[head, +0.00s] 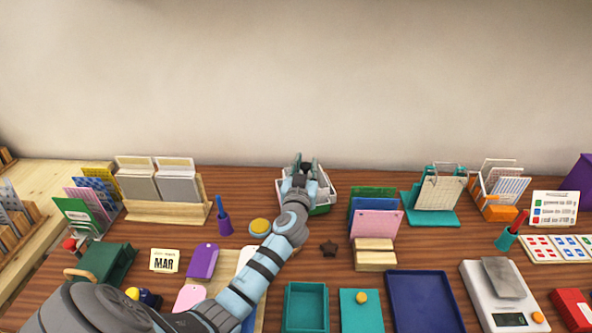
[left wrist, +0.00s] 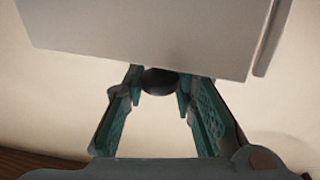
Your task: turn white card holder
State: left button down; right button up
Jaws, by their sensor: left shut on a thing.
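The white card holder (head: 329,190) stands at the back middle of the table, mostly hidden behind my left gripper and forearm. Its white edges show on both sides of my wrist, with some green low on its right. My left gripper (head: 303,164) is over it. In the left wrist view, a large white panel (left wrist: 150,35) fills the top, with a dark round knob (left wrist: 159,81) below its edge. The fingers of my left gripper (left wrist: 160,105) are on both sides of the knob, shut on it. My right gripper is not in view.
A yellow round pad (head: 260,226) and purple pen cup (head: 223,222) are left of the holder. A rack with blue, green and pink cards (head: 376,224) is close on its right. The wall is behind.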

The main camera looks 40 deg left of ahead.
pick_arm(q)
jog(key=c, duration=1.3)
grip_release()
jog(key=v, duration=1.2)
jog(key=shift+d, duration=0.15)
jog(key=shift+a+r, duration=0.15)
jog(key=shift+a, duration=0.1)
jog(key=w+a+m+h, duration=0.1)
jog(key=h, duration=0.1)
jog(key=w+a+m+t+h+p, duration=0.1)
jog(key=a+m+h, duration=0.1)
jog(key=w+a+m+h, duration=0.1)
jog(key=w+a+h, duration=0.1)
jog(key=shift+f+t+h+p, duration=0.3)
jog(key=shift+f+t+p, duration=0.1)
jog(key=w, duration=0.1)
jog(key=w+p, duration=0.1)
jog(key=w, duration=0.1)
jog(key=w+p, duration=0.1)
jog(key=shift+w+d+r, duration=0.15)
jog(key=shift+d+r, duration=0.05)
jog(key=shift+r, duration=0.1)
jog(key=shift+w+a+f, duration=0.1)
jog(key=shift+w+f, duration=0.05)
jog(key=shift+w, duration=0.5)
jog(key=shift+w+a+f, duration=0.1)
jog(key=shift+w+f, duration=0.05)
jog(key=shift+w, duration=0.45)
